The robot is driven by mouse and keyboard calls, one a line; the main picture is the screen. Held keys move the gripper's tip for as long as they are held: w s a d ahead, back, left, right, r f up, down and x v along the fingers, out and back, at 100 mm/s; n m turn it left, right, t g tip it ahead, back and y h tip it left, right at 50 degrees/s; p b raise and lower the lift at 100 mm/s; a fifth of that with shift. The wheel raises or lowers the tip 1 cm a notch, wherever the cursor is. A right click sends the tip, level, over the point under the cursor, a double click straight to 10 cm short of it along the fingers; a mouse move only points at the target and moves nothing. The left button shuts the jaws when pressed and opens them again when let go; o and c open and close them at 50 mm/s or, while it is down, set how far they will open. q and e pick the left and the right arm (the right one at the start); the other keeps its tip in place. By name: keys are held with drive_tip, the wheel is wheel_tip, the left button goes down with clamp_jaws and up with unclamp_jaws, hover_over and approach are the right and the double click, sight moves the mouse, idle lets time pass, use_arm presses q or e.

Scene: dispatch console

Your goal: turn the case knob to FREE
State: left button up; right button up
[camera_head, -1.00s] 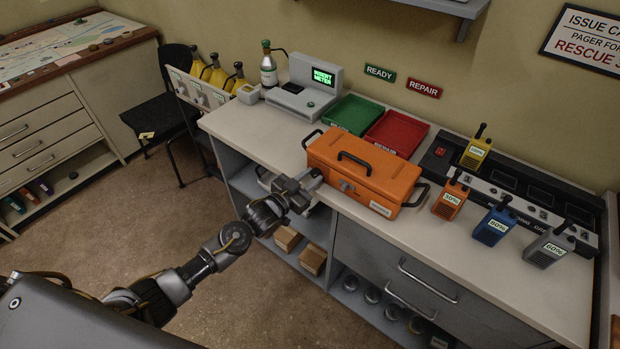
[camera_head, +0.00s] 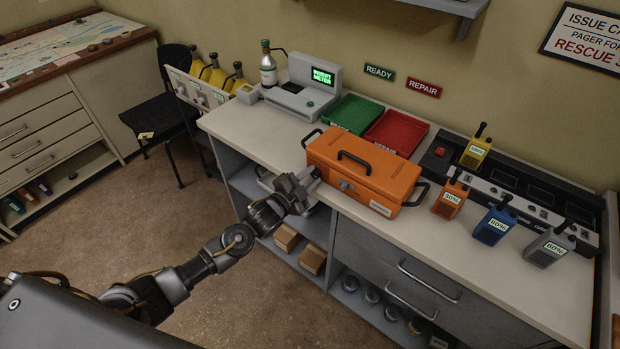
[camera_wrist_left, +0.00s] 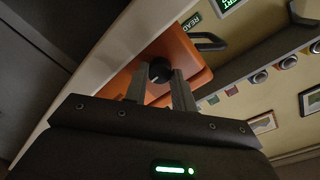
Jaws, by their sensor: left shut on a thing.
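The orange case (camera_head: 375,165) sits closed on the counter with black handles and a grey latch on its front. Its left end shows in the left wrist view (camera_wrist_left: 172,50). The black round knob (camera_wrist_left: 160,69) is on that orange face, between the two fingers of my left gripper (camera_wrist_left: 159,80), which is shut on it. In the head view my left gripper (camera_head: 308,180) is at the left end of the case and hides the knob. The FREE marking cannot be read. My right gripper is not in view.
A green tray (camera_head: 351,114) and a red tray (camera_head: 396,132) lie behind the case. Several radios, one of them orange (camera_head: 449,200), stand to its right near the black charger (camera_head: 510,185). A grey meter (camera_head: 307,90) stands at the back left.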

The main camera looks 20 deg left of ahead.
use_arm(q)
drive_tip(key=shift+m, duration=0.3)
idle(0.4)
drive_tip(key=o, duration=1)
drive_tip(key=shift+f, duration=0.1)
